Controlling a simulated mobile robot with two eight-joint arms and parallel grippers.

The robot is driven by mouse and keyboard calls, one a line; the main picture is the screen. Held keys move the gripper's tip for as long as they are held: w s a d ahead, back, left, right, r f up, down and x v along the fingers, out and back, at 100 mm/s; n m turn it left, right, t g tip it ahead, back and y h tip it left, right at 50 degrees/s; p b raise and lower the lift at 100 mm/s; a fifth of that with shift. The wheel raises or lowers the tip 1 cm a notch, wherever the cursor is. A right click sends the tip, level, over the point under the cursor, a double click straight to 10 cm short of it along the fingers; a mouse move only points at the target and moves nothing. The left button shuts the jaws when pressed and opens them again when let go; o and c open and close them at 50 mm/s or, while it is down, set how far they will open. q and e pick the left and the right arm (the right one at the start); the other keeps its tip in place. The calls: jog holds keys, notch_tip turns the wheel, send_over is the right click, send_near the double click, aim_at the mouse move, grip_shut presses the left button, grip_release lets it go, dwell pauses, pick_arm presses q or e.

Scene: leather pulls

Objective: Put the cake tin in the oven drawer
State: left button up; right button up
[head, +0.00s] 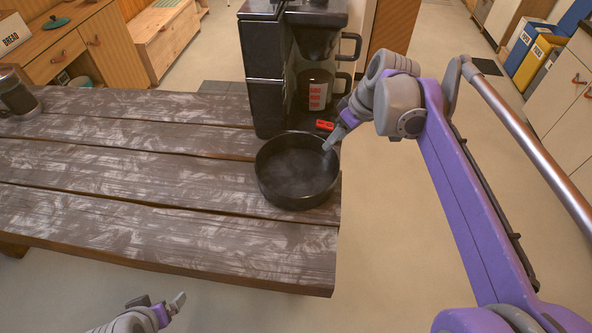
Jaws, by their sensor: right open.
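The cake tin (297,198) is a round, dark, empty pan. It stands upright near the right end of the wooden plank table. My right gripper (331,143) is open at the tin's far right rim, with a finger reaching over the rim; I cannot tell whether it touches. The other finger is hidden or hard to make out. My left gripper (164,303) is low at the bottom of the view, in front of the table's near edge, apart from the tin. Its fingers look spread and empty. I cannot make out an oven drawer in this view.
A black coffee machine (268,75) stands right behind the tin, with a small red item (324,125) beside it. The middle of the plank table (130,190) is clear. Cabinets line the far left.

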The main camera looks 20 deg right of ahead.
aim_at(324, 158)
jog(key=shift+x, duration=0.8)
jog(key=x, duration=0.5)
jog(key=shift+w+r, duration=0.1)
jog(key=shift+w, duration=0.15)
grip_shut()
dwell(0.5)
